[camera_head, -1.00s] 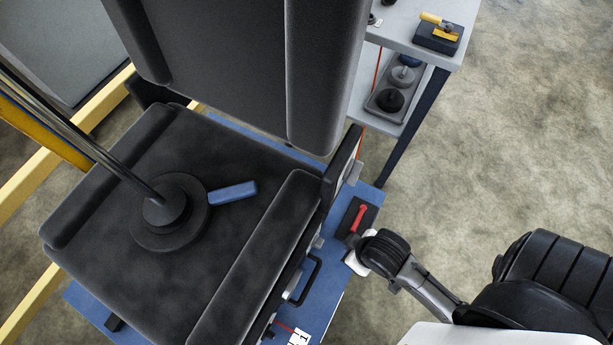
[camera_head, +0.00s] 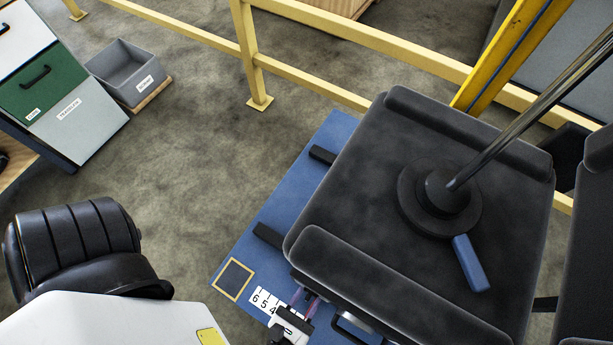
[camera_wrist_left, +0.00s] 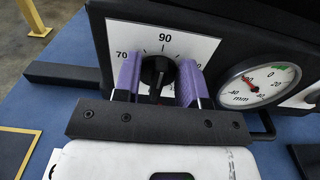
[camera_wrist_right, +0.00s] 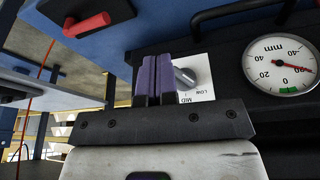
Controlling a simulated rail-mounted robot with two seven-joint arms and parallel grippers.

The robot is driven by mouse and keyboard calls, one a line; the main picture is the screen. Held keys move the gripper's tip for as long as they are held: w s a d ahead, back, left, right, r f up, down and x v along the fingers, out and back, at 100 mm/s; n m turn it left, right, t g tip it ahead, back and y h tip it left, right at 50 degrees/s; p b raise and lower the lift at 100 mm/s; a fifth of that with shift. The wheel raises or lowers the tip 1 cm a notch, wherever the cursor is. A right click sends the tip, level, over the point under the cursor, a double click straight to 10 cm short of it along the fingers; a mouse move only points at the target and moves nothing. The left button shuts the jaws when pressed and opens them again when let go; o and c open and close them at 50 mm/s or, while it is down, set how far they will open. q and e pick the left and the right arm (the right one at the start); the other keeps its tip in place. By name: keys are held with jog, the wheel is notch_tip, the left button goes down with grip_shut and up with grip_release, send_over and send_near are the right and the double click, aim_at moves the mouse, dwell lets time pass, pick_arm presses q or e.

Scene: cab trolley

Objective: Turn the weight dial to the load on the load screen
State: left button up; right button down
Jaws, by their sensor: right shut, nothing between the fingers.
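In the head view my left gripper (camera_head: 290,325) is at the seat's front edge, at the bottom. My right gripper (camera_wrist_right: 154,75) is shut and empty in the right wrist view, beside a grey lever knob (camera_wrist_right: 184,78) on a plate marked MID and LOW. I see no load screen.
A round mm gauge (camera_wrist_left: 258,85) sits right of the dial. The black seat (camera_head: 350,200) carries a round weight (camera_head: 440,205) with a pole and a blue handle (camera_head: 470,263). A red handle (camera_wrist_right: 87,25) shows upper left in the right wrist view. Yellow rails (camera_head: 300,75) stand behind.

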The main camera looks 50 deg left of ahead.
pick_arm(q)
jog(key=c, duration=0.4)
grip_shut()
jog(key=shift+w+d+f+m+p, duration=0.1)
jog(key=shift+d+f+m+p, duration=0.1)
jog(key=shift+m+p, duration=2.2)
jog(key=shift+w+d+f+m+p, duration=0.1)
jog(key=shift+d+m+p, duration=0.15)
jog(key=shift+m+p, duration=2.15)
jog(key=shift+w+d+f+m+p, duration=0.1)
jog(key=shift+d+f+m+p, duration=0.1)
jog(key=shift+m+p, duration=2.2)
jog(key=shift+n+p, duration=0.4)
jog(key=shift+p, duration=0.1)
